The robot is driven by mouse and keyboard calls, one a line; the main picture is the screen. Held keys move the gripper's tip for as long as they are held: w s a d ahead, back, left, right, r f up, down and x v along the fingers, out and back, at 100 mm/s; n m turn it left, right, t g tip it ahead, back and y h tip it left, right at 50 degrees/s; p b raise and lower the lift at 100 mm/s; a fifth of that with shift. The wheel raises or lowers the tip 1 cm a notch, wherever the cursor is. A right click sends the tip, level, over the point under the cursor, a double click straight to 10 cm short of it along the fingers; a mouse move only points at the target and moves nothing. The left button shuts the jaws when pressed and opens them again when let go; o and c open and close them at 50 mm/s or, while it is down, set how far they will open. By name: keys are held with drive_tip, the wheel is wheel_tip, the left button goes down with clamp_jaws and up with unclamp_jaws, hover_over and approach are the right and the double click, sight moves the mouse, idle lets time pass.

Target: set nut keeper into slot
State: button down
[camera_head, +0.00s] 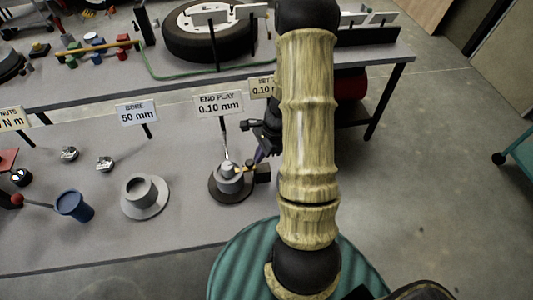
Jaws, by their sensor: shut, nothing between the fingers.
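A grey cylindrical hub piece (230,184) stands upright on a dark round base by the "END PLAY 0.10 mm" sign (219,104). A small pale metal part sits at its top, too small to identify. My gripper (257,160) is just right of the hub's top, partly hidden behind my arm. Its fingers look shut, with nothing clearly held. I cannot tell whether they touch the hub. I cannot single out the nut keeper or its slot at this size.
A grey flanged hub (145,196), a blue cup (74,205) and two small metal nuts (105,163) are on the left of the bench. A tyre (214,33) lies on the rear table. Bare bench lies in front of the hubs; my arm covers the right side.

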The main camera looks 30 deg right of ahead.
drive_tip(key=s+d+r, duration=0.1)
drive_tip(key=d+r, duration=0.6)
drive_tip(key=r, duration=0.2)
drive_tip(key=shift+d+r, duration=0.15)
drive_tip(key=shift+d, duration=0.15)
idle(0.3)
drive_tip(key=s+a+r+n+t+h, duration=0.1)
drive_tip(key=s+a+r+n+h, duration=0.1)
drive_tip(key=a+n, duration=0.7)
drive_tip(key=s+a+r+n+t+h, duration=0.1)
drive_tip(key=s+a+r+n, duration=0.3)
drive_tip(key=a+n, duration=0.6)
drive_tip(key=shift+s+r+n+h, duration=0.2)
drive_tip(key=shift+r+n+h, duration=0.1)
drive_tip(key=shift+r+h, duration=0.4)
